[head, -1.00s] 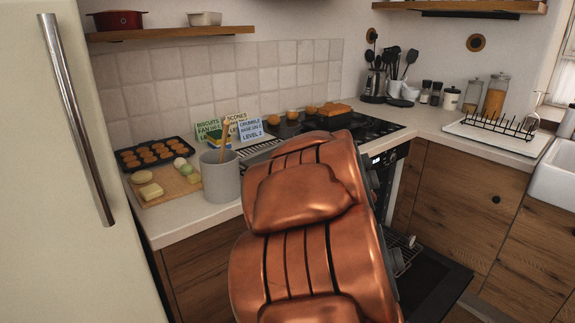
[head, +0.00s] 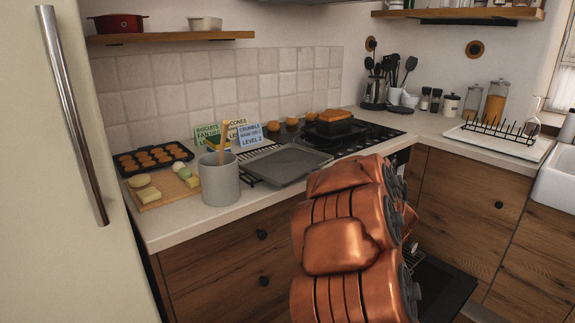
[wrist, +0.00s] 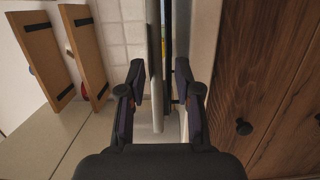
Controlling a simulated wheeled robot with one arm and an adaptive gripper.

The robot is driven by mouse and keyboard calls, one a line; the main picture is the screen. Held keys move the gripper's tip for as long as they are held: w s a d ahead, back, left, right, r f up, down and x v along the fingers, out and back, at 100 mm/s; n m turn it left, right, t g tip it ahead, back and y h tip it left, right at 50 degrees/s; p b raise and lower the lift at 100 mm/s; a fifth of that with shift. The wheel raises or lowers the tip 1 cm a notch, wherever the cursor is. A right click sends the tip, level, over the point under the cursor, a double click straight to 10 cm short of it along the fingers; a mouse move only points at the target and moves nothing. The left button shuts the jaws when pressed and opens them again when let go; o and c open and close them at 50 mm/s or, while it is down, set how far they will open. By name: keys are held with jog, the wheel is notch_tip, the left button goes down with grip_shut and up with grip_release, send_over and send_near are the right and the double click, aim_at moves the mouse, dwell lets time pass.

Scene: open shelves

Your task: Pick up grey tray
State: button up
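The grey tray (head: 287,166) is a flat rectangular tray with a low rim. In the head view it lies at the front left of the stove top, over the grate. In the wrist view, turned sideways, a thin grey strip that looks like the tray edge-on (wrist: 155,85) runs between the fingers of my gripper (wrist: 159,72). The fingers are well apart, with gaps beside the strip, so my gripper is open. In the head view my copper arm stands in front of the stove, and my gripper cannot be made out.
A grey pot with a wooden utensil (head: 220,180) stands close left of the tray. Recipe cards (head: 250,135) stand behind it, and a dark dish (head: 335,125) sits beyond to the right. An open oven door (head: 440,285) is low at right.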

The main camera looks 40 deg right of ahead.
aim_at(305, 169)
jog(key=shift+x, duration=4.2)
jog(key=shift+c, duration=0.2)
grip_shut()
